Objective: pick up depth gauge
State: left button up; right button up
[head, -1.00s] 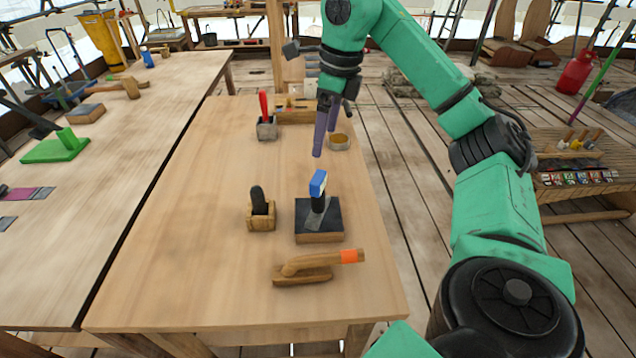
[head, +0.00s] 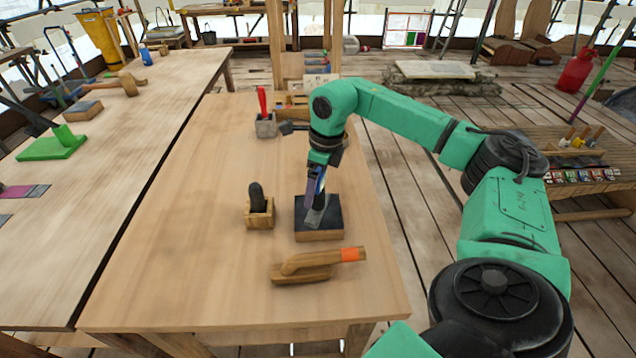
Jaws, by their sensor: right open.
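The tool I take for the depth gauge has a grey metal foot (head: 314,218) and a blue part (head: 320,183). It stands on a dark-topped wooden block (head: 332,222) on the middle table. My right gripper (head: 314,194) points down right over it, with its purple-grey fingers at the tool's upper part. The fingers hide much of the tool, and whether they touch it I cannot tell. My right gripper is open. My left gripper is not in view.
A small wooden holder (head: 260,216) with a black grip stands just left of the block. A wooden tool with an orange band (head: 318,264) lies in front. A grey block with a red handle (head: 265,124) stands farther back. The table's left half is clear.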

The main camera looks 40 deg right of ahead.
grip_shut()
